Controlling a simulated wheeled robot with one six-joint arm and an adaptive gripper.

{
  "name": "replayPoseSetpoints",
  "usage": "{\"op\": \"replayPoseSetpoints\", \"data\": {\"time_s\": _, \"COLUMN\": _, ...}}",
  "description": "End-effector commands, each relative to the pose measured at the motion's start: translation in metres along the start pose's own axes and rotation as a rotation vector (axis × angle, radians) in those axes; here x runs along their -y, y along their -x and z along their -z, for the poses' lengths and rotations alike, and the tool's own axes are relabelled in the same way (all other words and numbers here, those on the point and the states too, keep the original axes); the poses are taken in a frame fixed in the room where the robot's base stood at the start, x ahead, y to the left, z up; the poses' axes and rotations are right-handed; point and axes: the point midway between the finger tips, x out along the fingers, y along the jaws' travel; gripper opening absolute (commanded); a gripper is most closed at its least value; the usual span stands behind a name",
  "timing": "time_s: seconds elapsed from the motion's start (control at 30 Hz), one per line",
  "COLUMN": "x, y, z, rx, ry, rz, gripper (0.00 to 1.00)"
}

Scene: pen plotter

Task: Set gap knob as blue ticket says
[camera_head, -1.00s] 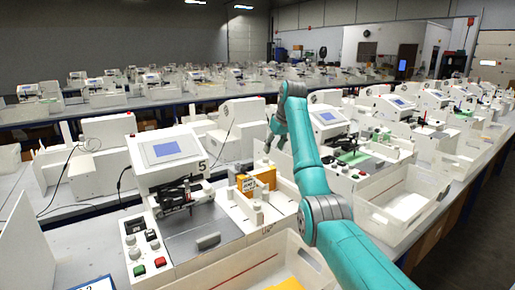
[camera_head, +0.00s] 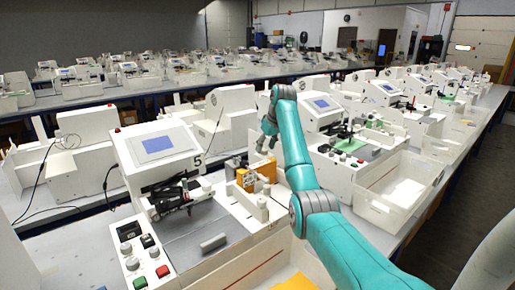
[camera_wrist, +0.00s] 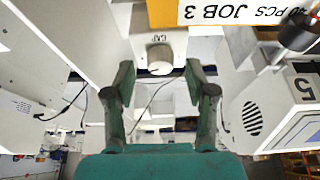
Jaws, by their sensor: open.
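My gripper (camera_head: 266,140) is open and empty above the back of the number 5 plotter station. In the wrist view its two fingers (camera_wrist: 160,85) stand apart. A round white knob (camera_wrist: 160,58) on a white block lies just beyond and between the fingertips, with no visible contact. A small upside-down label beside it may read GAP; its setting cannot be read. In the head view, round dark-and-white controls (camera_head: 126,249) sit on the station's left front panel. No blue ticket shows now.
An orange box (camera_head: 246,179) marked JOB 3, 40 PCS in the wrist view (camera_wrist: 176,12) stands beside the knob block. The station's screen housing (camera_head: 165,160) rises to its left. A white tray (camera_head: 262,268) with yellow sheets is in front. A neighbouring station (camera_head: 350,165) stands at right.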

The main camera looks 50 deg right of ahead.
Motion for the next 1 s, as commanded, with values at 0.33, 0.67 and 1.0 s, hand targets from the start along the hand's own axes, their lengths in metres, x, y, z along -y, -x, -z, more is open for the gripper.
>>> {"op": "replayPoseSetpoints", "data": {"time_s": 0.33, "x": -0.0062, "y": -0.0095, "z": -0.0068, "rx": 0.0, "ry": -0.002, "rz": -0.001, "gripper": 0.56}}
{"op": "replayPoseSetpoints", "data": {"time_s": 0.67, "x": -0.0058, "y": -0.0092, "z": -0.0065, "rx": 0.0, "ry": -0.002, "rz": -0.001, "gripper": 0.03}}
{"op": "replayPoseSetpoints", "data": {"time_s": 1.0, "x": -0.0061, "y": -0.0093, "z": -0.0066, "rx": 0.001, "ry": 0.023, "rz": 0.01, "gripper": 0.0}}
